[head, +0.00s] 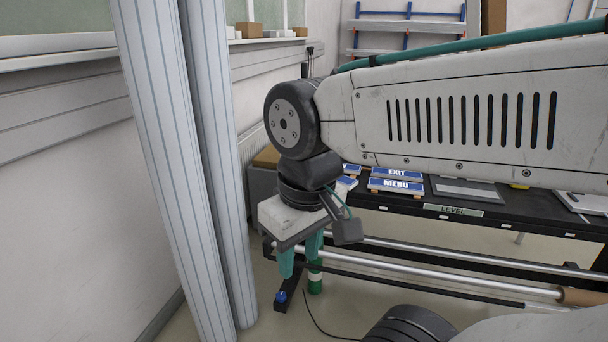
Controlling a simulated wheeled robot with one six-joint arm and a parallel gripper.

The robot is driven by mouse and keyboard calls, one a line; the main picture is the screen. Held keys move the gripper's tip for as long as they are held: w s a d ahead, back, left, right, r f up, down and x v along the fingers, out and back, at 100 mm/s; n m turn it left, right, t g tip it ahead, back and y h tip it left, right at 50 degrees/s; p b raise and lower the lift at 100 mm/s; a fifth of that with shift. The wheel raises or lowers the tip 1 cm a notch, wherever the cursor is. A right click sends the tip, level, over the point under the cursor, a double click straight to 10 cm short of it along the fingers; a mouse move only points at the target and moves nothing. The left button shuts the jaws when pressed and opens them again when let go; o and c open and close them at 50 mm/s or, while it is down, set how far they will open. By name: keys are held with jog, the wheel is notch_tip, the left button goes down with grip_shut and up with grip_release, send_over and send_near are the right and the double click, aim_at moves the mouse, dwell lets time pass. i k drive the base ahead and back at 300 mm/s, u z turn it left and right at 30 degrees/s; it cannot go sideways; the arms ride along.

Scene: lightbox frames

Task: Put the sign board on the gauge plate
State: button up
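Blue sign boards with white lettering lie on the dark workbench: one reads EXIT (412,175) and one in front of it reads MENU (415,187). More blue boards (347,183) show to their left, partly hidden behind my arm. A flat grey plate (465,190), which may be the gauge plate, lies right of the signs, above a label reading LEVEL. My gripper (300,259) points down in front of the bench's left end, clear of the boards. Its two teal fingers are apart, with nothing seen between them.
The black bench (430,200) runs off to the right, with a yellow item (519,186) and another plate (585,202) on it. Metal rails (440,257) run low in front. Pale columns (200,170) stand left.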

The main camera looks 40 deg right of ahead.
aim_at(467, 191)
jog(key=z, duration=0.2)
jog(key=i, duration=0.6)
jog(key=z, duration=0.85)
jog(key=i, duration=0.35)
jog(key=z, duration=0.35)
